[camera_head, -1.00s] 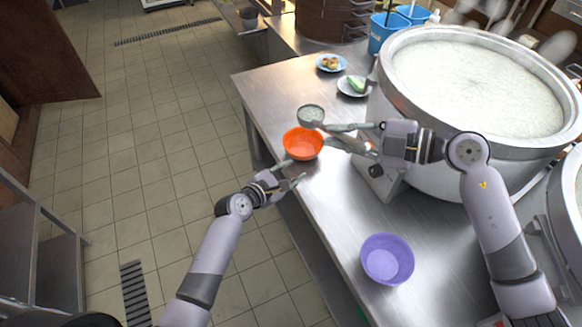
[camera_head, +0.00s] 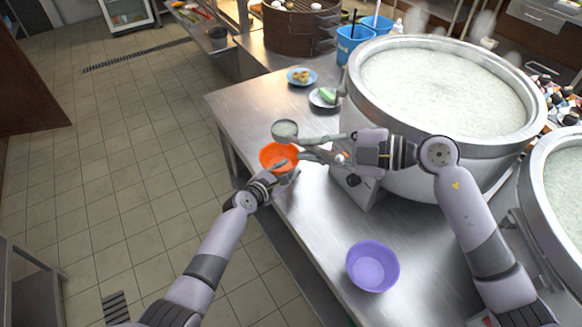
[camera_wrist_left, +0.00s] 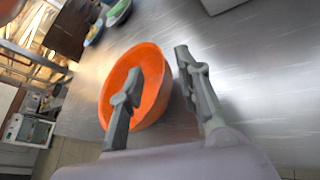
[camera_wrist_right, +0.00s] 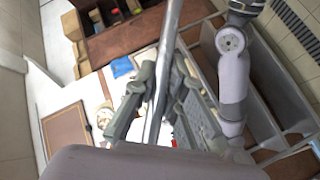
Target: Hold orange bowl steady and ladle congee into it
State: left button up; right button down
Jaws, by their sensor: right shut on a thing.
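The orange bowl (camera_head: 270,154) stands near the left edge of the steel counter. My left gripper (camera_head: 286,169) is at the bowl's near right side. In the left wrist view its jaws (camera_wrist_left: 160,80) are apart: one finger overlaps the orange bowl (camera_wrist_left: 150,75), the other is outside its rim. Contact cannot be told. My right gripper (camera_head: 332,147) is shut on the ladle's handle, a metal rod in the right wrist view (camera_wrist_right: 165,70). The ladle's cup (camera_head: 285,129) holds pale congee and appears above the bowl's far right side. The big stockpot (camera_head: 353,90) holds congee.
A purple bowl (camera_head: 372,268) stands on the counter nearer me. Plates with food (camera_head: 302,77) (camera_head: 322,98) lie beyond the orange bowl. Blue containers (camera_head: 352,45) and a steamer (camera_head: 297,27) are behind. A second pot (camera_head: 535,185) is at right. Tiled floor (camera_head: 110,170) is clear at left.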

pick_arm(q)
jog(key=shift+x, duration=1.35)
grip_shut()
